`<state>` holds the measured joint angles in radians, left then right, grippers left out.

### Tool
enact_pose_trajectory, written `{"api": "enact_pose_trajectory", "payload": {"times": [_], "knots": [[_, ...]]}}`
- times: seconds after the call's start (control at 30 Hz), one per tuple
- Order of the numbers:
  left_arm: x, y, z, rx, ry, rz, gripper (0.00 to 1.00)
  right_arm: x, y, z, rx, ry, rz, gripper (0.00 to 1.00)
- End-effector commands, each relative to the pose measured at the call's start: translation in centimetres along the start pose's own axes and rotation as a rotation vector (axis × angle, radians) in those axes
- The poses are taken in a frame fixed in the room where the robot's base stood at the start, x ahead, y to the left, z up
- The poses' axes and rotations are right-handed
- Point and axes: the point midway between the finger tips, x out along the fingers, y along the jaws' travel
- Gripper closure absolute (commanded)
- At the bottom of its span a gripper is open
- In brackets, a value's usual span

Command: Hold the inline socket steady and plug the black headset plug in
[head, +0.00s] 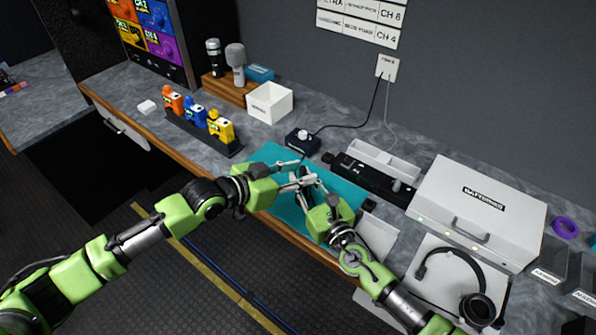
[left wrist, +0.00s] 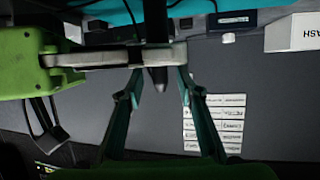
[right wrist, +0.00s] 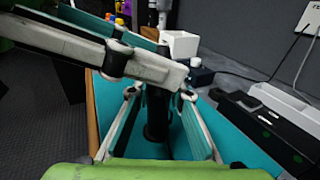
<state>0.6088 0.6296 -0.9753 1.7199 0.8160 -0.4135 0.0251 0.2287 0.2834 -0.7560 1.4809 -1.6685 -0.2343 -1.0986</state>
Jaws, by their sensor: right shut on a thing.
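A black, stick-like connector piece stands between the two grippers; I cannot tell whether it is the inline socket, the headset plug or both in line. In the right wrist view this black piece (right wrist: 157,118) is between the fingers of my right gripper (head: 306,185), which is shut on it above the teal mat. In the left wrist view its dark tip (left wrist: 158,78) points between the fingers of my left gripper (head: 298,177), which are apart with gaps on both sides. Fingers of each gripper cross the other's view and hide part of the piece. The headset (head: 477,307) lies at the lower right.
The teal mat (head: 270,153) lies below the grippers. A small black box with a knob (head: 302,141), a long black device (head: 372,177) and a white case (head: 480,207) stand behind and right. Coloured packs (head: 196,113) stand left. The counter's wooden front edge is close.

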Motion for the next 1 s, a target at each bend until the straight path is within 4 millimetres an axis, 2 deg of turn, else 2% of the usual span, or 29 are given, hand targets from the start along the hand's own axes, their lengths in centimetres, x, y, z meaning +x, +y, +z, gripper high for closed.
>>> {"api": "enact_pose_trajectory", "payload": {"times": [0.27, 0.37, 0.47, 0.8, 1.0], "knots": [[-0.1, 0.0, 0.0, 0.000, 0.000, -0.001, 0.67, 0.0, 0.0, -0.1, 0.000, 0.001, 0.000, 1.00], [-0.8, -0.1, 0.0, 0.000, 0.000, -0.001, 0.67, 0.0, 0.0, -0.1, 0.000, 0.001, 0.000, 1.00], [-2.2, -0.1, 0.1, -0.001, -0.001, -0.001, 0.67, 0.0, 0.0, -0.1, 0.000, 0.001, 0.000, 1.00], [-8.9, -0.1, 0.1, 0.002, -0.003, -0.001, 0.67, 0.0, 0.0, -0.1, 0.000, 0.001, 0.000, 1.00], [-11.2, -0.1, 0.1, 0.000, 0.000, -0.001, 0.67, 0.0, 0.0, -0.1, 0.000, 0.001, 0.000, 1.00]]}}
